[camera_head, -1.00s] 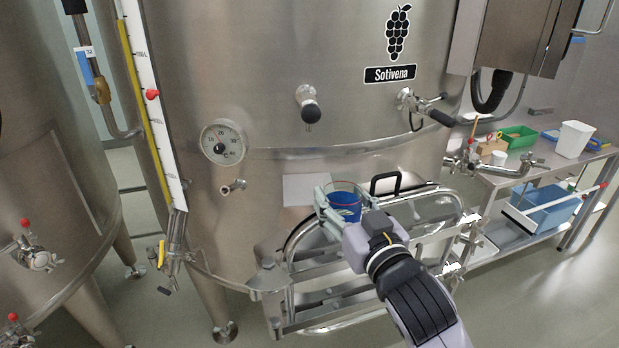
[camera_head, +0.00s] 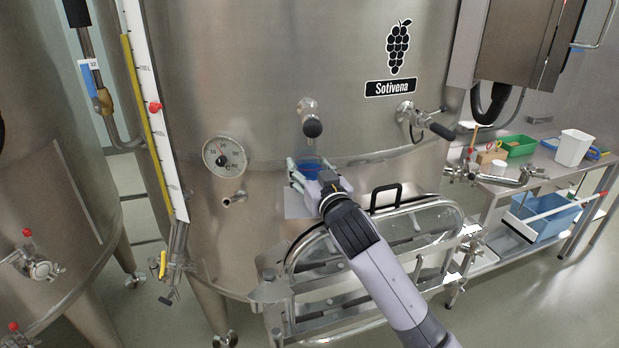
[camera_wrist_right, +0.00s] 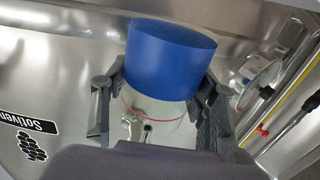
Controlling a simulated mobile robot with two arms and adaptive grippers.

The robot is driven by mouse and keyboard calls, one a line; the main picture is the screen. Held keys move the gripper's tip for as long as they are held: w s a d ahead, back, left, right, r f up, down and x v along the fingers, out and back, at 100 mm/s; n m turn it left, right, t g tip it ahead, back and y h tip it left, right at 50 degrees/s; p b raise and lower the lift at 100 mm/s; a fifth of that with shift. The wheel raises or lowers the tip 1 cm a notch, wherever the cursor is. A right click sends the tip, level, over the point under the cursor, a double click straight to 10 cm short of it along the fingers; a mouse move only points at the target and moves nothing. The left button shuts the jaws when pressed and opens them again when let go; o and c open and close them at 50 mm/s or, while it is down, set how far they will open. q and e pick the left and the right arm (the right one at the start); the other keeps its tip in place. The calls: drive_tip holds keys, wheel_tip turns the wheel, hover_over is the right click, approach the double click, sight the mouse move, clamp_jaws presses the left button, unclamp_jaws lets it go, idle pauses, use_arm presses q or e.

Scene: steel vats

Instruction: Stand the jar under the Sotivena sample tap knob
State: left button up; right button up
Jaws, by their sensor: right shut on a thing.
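The jar (camera_head: 310,166) is clear with a blue lower part. It also shows in the right wrist view (camera_wrist_right: 170,58), where the picture is upside down and a thin red line crosses its clear part. My right gripper (camera_head: 308,170) is shut on the jar's sides and holds it upright near the vat's front. The black Sotivena sample tap knob (camera_head: 312,128) sticks out of the steel vat just above the jar in the head view. The gripper hides part of the jar. The Sotivena label (camera_head: 390,88) is on the vat. My left gripper is not in view.
A pale rectangular plate (camera_head: 294,206) shows below the jar, partly hidden by my gripper. The steel manway door (camera_head: 425,222) with a black handle (camera_head: 386,194) is lower right. A dial thermometer (camera_head: 224,158) and a small spout (camera_head: 235,199) are left. A side valve (camera_head: 430,124) is right.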

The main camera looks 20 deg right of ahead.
wheel_tip(320, 180, down, 2)
drive_tip(key=shift+s+f+p, duration=0.1)
drive_tip(key=shift+f+p, duration=0.1)
drive_tip(key=shift+p, duration=0.25)
drive_tip(key=shift+f, duration=0.35)
drive_tip(key=shift+f, duration=0.15)
drive_tip(key=o, duration=1.3)
drive_tip(key=shift+c, duration=0.2)
